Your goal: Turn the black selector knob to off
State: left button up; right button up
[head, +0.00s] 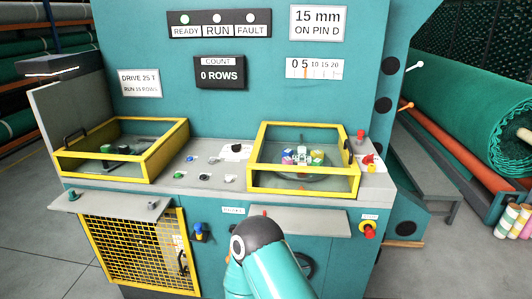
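A small black knob (236,148) sits on a white plate on the grey console top, between the two yellow-framed boxes. It looks like the selector knob, but its pointer and labels are too small to read. One of my teal arm links with a black joint rises from the bottom centre, in front of the console and below the knob. No gripper fingers show on it. Neither of my grippers can be made out in the head view.
Yellow-framed clear guards (303,157) and (122,150) stand right and left of the knob. Several small buttons (204,177) lie in front of it. Grey shelves (300,222) and (110,203) jut from the console's front. A red-and-yellow button (368,230) is at right.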

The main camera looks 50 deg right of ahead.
aim_at(236, 149)
jog(key=k, duration=1)
jog(key=z, duration=0.5)
jog(key=i, duration=0.9)
jog(key=z, duration=0.05)
